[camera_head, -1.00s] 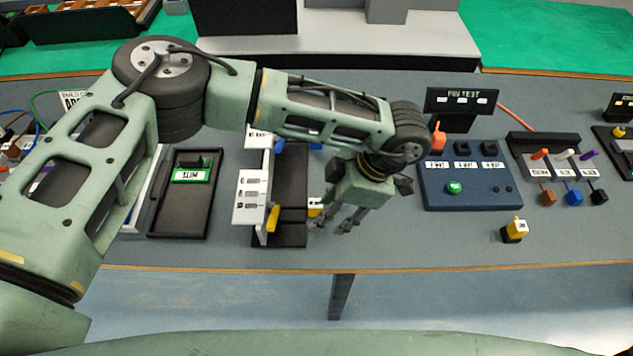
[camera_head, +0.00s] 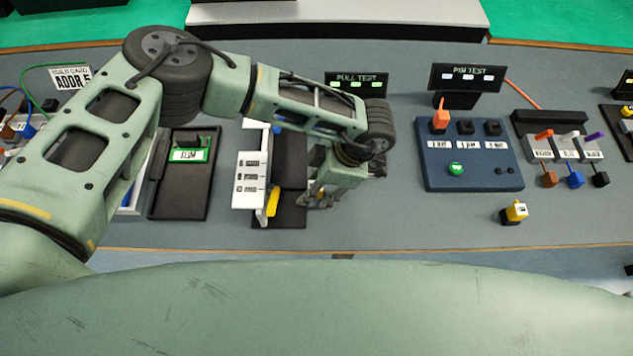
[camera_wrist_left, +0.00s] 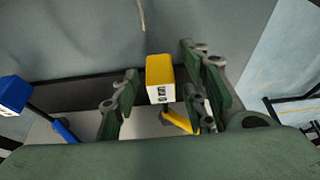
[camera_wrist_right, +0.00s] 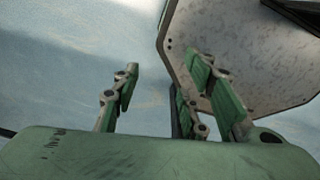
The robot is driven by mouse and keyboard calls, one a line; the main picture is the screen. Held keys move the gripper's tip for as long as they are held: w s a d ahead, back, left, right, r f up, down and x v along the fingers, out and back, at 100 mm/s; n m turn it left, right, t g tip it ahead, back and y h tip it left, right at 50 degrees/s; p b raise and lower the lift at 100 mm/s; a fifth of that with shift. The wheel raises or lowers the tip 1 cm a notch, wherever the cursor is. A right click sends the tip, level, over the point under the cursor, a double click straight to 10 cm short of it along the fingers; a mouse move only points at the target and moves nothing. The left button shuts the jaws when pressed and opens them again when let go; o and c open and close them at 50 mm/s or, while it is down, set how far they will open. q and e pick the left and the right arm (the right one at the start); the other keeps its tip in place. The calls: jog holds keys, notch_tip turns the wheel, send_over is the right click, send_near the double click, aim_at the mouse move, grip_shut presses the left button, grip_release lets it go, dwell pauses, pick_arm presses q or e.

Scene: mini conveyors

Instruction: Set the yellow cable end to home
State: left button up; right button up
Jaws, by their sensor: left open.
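The yellow cable end (camera_wrist_left: 159,78), a yellow block with a white marked face, lies between the fingers of my left gripper (camera_wrist_left: 160,65) in the left wrist view. The fingers are open on either side of it; I cannot tell whether they touch it. In the head view my left gripper (camera_head: 320,198) is low over the bench, right of the white and black pull-test fixture (camera_head: 250,190), and mostly hides the cable end. A yellow lever (camera_head: 272,203) is on the fixture. My right gripper (camera_wrist_right: 163,68) is open and empty, seen only in its wrist view.
A second yellow block (camera_head: 516,211) stands on a black base near the bench's front edge. The blue pin-test box (camera_head: 470,178) is behind it. A blue cable end (camera_wrist_left: 14,94) is left of my left gripper. Bare bench (camera_head: 400,222) lies between.

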pick_arm(q)
grip_shut()
dwell(0.4)
